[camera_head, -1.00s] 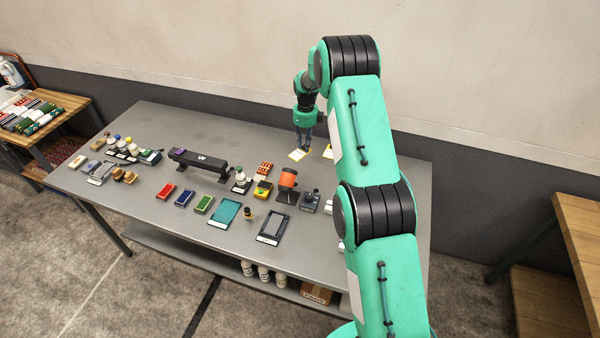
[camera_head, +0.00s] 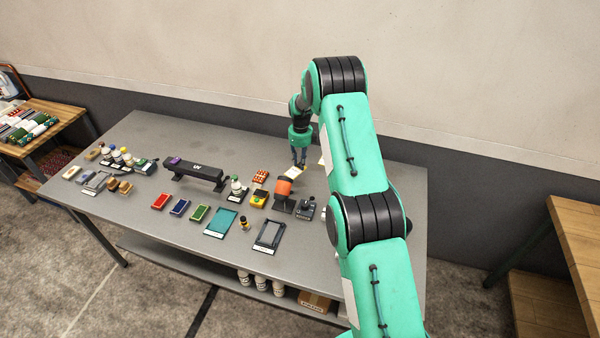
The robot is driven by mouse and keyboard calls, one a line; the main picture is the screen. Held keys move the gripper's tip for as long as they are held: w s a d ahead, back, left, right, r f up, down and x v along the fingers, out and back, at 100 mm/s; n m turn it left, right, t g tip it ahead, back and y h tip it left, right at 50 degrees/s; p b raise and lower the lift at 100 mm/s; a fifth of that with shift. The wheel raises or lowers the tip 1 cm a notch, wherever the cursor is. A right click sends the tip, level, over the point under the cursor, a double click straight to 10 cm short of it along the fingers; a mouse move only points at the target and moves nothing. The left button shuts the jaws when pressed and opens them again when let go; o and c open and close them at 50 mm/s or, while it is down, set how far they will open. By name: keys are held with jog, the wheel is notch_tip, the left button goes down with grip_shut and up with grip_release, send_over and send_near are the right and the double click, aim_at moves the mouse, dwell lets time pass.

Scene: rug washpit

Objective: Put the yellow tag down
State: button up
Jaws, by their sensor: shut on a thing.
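My gripper (camera_head: 299,164) points down over the back of the grey table, right of its middle. Its fingers are shut on the yellow tag, of which only a small yellowish bit shows at the fingertips. A white card with a yellow edge (camera_head: 293,172) lies on the table just below and left of the fingertips. A second such card (camera_head: 322,161) lies to the right, partly hidden by my arm. I cannot tell whether the held tag touches the table or a card.
In front stand an orange roll on a stand (camera_head: 283,188), a red patterned block (camera_head: 261,176) and a yellow-and-black box (camera_head: 259,198). A black bar stand (camera_head: 197,170) is left. The table's back strip (camera_head: 235,140) left of my gripper is clear.

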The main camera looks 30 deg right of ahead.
aim_at(301, 176)
jog(key=shift+f, duration=0.85)
jog(key=shift+f, duration=0.15)
jog(key=shift+f, duration=1.75)
jog(key=shift+f, duration=0.15)
jog(key=o, duration=0.8)
notch_tip(301, 176, up, 12)
jog(key=shift+r, duration=0.15)
jog(key=shift+r, duration=0.1)
